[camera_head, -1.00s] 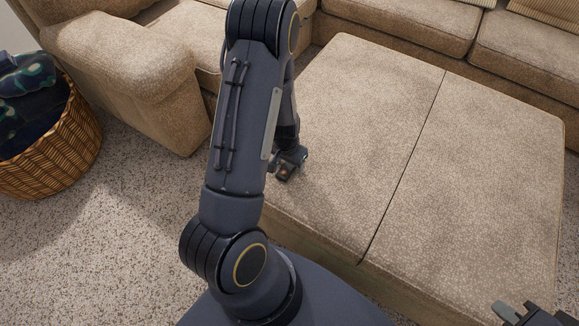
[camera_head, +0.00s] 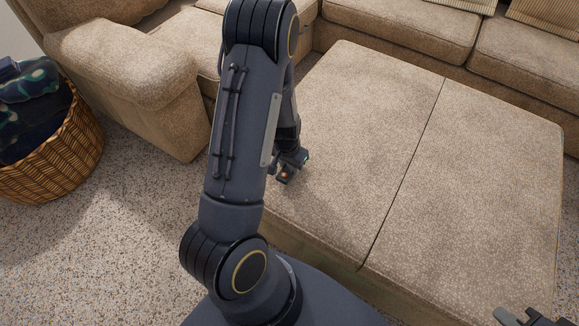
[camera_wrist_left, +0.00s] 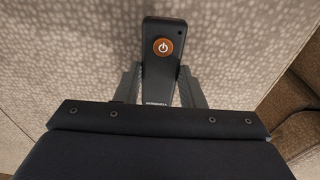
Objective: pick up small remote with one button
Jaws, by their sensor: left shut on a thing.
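The small remote (camera_wrist_left: 160,72) is a slim black bar with one round orange-brown power button near its far end. In the left wrist view it lies between the two fingers of my left gripper (camera_wrist_left: 159,82), which are shut on its sides.
A beige sectional sofa (camera_head: 400,25) runs behind the ottoman, with its arm (camera_head: 125,60) at the left. A wicker basket (camera_head: 60,160) with dark patterned cloth stands at far left. The rest of the ottoman top is clear. Speckled carpet (camera_head: 110,250) is open at lower left.

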